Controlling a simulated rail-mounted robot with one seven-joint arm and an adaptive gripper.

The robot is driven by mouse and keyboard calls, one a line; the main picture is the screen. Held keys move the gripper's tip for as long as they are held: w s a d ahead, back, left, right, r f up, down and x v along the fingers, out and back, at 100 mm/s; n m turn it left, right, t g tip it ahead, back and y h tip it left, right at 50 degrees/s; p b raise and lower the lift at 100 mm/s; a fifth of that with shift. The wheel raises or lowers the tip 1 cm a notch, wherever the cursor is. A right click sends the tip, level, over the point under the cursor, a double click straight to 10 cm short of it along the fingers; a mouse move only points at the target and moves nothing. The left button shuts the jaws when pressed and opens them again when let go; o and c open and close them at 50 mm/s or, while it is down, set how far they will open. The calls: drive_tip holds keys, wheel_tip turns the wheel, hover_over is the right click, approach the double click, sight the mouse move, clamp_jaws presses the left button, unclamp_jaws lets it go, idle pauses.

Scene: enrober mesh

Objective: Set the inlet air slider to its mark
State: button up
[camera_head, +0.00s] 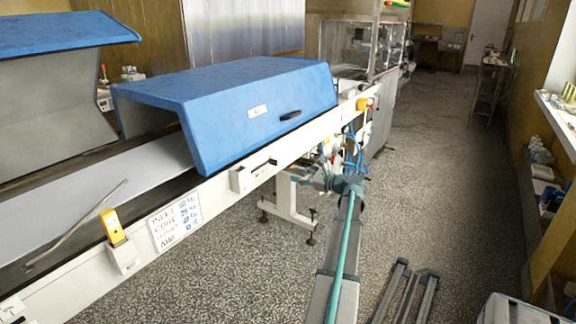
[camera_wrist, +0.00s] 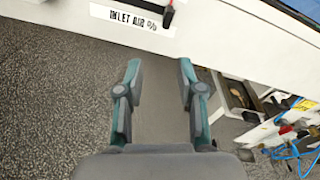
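The inlet air slider shows as a white box on the side rail in the head view (camera_head: 245,179), with a small dark knob (camera_head: 273,162) near its right end. In the wrist view a label reading "INLET AIR %" (camera_wrist: 133,20) is at the top. A dark slider part (camera_wrist: 168,15) is just above and right of it, with a bit of red near the frame's top edge. The scale and mark cannot be made out. My gripper (camera_wrist: 159,68) is open and empty, below the label and apart from the slider. It also shows small in the head view (camera_head: 318,174).
A blue hood (camera_head: 225,95) covers the conveyor above the rail. A handwritten sign (camera_head: 175,220) and a yellow device (camera_head: 113,227) are on the rail to the left. Blue hoses (camera_head: 354,150) hang beyond my gripper.

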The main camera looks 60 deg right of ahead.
sight(277, 163)
drive_tip(key=w+m, duration=0.1)
drive_tip(key=w, duration=0.2)
drive_tip(key=w+r+m, duration=0.1)
drive_tip(key=w, duration=0.3)
drive_tip(key=w+r+m+t, duration=0.1)
drive_tip(key=w, duration=0.3)
drive_tip(key=shift+d+m, duration=0.1)
drive_tip(key=shift+m, duration=0.3)
drive_tip(key=shift+s, duration=0.1)
clamp_jaws()
